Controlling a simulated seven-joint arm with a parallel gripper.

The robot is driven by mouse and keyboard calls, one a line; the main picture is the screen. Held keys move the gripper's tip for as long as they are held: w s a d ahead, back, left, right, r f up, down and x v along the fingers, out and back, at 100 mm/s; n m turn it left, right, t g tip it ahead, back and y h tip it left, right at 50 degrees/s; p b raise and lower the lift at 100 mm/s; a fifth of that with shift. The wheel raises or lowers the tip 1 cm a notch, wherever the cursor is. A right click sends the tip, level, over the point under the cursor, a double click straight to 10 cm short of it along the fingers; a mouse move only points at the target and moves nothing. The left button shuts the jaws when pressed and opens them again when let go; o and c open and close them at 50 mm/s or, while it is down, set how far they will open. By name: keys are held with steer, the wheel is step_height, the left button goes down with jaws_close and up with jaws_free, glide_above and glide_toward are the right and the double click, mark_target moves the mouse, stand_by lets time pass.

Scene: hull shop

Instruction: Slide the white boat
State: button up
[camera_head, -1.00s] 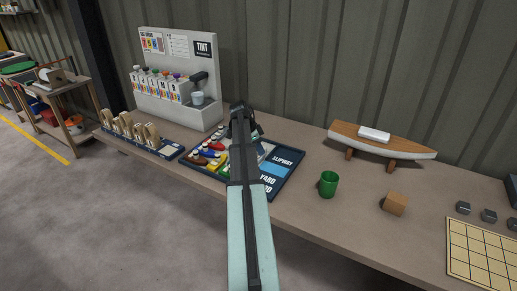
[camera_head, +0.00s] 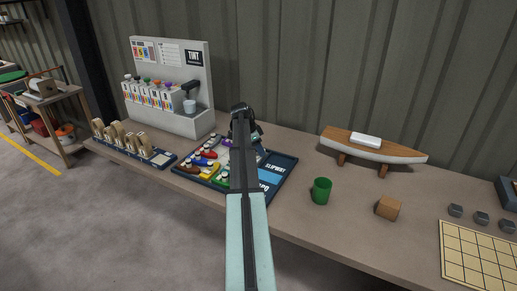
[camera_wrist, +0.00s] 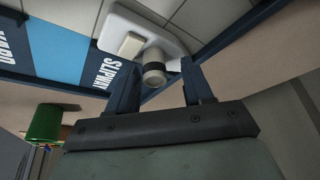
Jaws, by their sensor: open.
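The white boat (camera_wrist: 172,30) shows in the wrist view as a rounded white hull with a pale block and a beige funnel with a dark band. It lies on the tiled grid of the slipway board (camera_wrist: 62,47). My gripper (camera_wrist: 159,66) is open, with one finger on each side of the funnel; contact cannot be told. In the head view my gripper (camera_head: 243,122) is over the board (camera_head: 272,187), and my arm hides much of it and the white boat. Several coloured boats (camera_head: 208,153) sit on the board's left part.
A green cup (camera_head: 321,191) stands just right of the board, with a wooden block (camera_head: 388,208) beyond it. A model boat on a stand (camera_head: 375,150) is at the back right. A tint dispenser (camera_head: 165,95) and a tape rack (camera_head: 130,145) are on the left.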

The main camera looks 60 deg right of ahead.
steer(key=shift+a, duration=0.1)
steer(key=v, duration=1.3)
steer(key=shift+r, duration=0.4)
steer(key=shift+w, duration=0.15)
